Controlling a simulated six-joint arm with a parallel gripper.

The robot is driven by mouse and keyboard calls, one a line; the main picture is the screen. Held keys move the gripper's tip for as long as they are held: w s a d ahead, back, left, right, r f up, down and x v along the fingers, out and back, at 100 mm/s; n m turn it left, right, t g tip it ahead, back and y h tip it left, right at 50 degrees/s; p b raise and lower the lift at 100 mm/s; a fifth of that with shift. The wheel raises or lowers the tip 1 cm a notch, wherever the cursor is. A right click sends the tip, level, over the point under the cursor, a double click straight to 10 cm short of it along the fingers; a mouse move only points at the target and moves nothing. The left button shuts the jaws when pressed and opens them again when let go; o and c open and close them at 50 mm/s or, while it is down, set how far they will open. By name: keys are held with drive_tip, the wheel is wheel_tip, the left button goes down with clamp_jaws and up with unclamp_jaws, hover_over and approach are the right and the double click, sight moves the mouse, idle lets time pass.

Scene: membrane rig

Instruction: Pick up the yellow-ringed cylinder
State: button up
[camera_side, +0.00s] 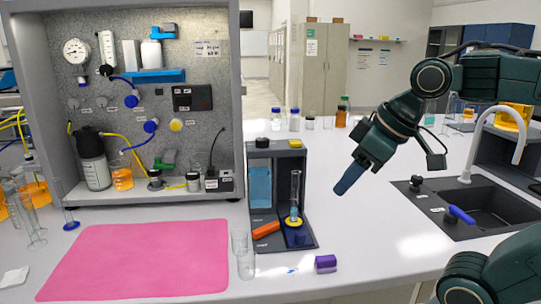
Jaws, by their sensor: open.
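The yellow-ringed cylinder (295,195) is a tall, thin, clear cylinder with a yellow ring near its foot. It stands upright on the base of a dark grey stand, just right of a blue panel. My gripper (343,188) is to the right of the cylinder, clearly apart from it in the picture, and points down and to the left. Its blue fingers overlap in this view, so the gap between them is hard to see. Nothing shows between them. The gripper is open.
The dark stand (275,153) rises behind and left of the cylinder. An orange block (266,230) lies on its base. A pink mat (140,262) lies left; a sink (485,203) is right.

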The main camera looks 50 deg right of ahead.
drive_tip(key=w+d+f+n+y, duration=0.1)
drive_tip(key=w+d+n, duration=0.1)
drive_tip(key=w, duration=0.5)
drive_tip(key=n+t+y, duration=0.1)
drive_tip(key=t+y, duration=0.3)
drive_tip(key=t, duration=0.3)
hover_over(295, 199)
drive_tip(key=s+d, duration=0.2)
wheel_tip(295, 199, down, 11)
drive_tip(key=x, duration=0.5)
idle(0.3)
drive_tip(key=shift+c, duration=0.2)
